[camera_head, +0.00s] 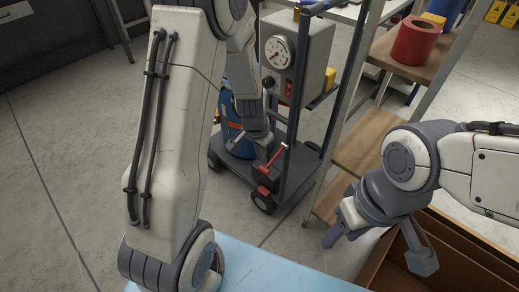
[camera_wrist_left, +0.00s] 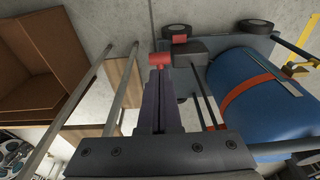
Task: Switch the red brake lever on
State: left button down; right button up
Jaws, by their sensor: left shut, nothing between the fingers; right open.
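The red brake lever (camera_head: 274,159) is a thin bar slanting up to the right beside a dark block low on the cart's near edge. In the left wrist view a red piece (camera_wrist_left: 160,60), seemingly its handle, lies right at my fingertips; I cannot tell whether they touch. My left gripper (camera_head: 262,154) is shut and empty, reaching down at the lever; its closed fingers (camera_wrist_left: 158,85) show in the wrist view. My right gripper (camera_head: 378,250) is open and empty, over the brown box, away from the cart.
The cart's dark platform (camera_head: 296,168) stands on wheels and carries a blue tank (camera_wrist_left: 262,92) and a grey box with a gauge (camera_head: 277,53). A wooden shelf rack (camera_head: 368,138) stands to the right, with a red reel (camera_head: 405,42). An open brown box (camera_head: 455,250) is at lower right.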

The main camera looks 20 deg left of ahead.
aim_at(264, 169)
pick_arm(q)
jog(key=f, duration=0.1)
jog(key=f+b, duration=0.1)
jog(key=f, duration=0.3)
jog(key=shift+w+d+f+b, duration=0.1)
jog(key=shift+w+b, duration=0.2)
jog(key=shift+w, duration=0.1)
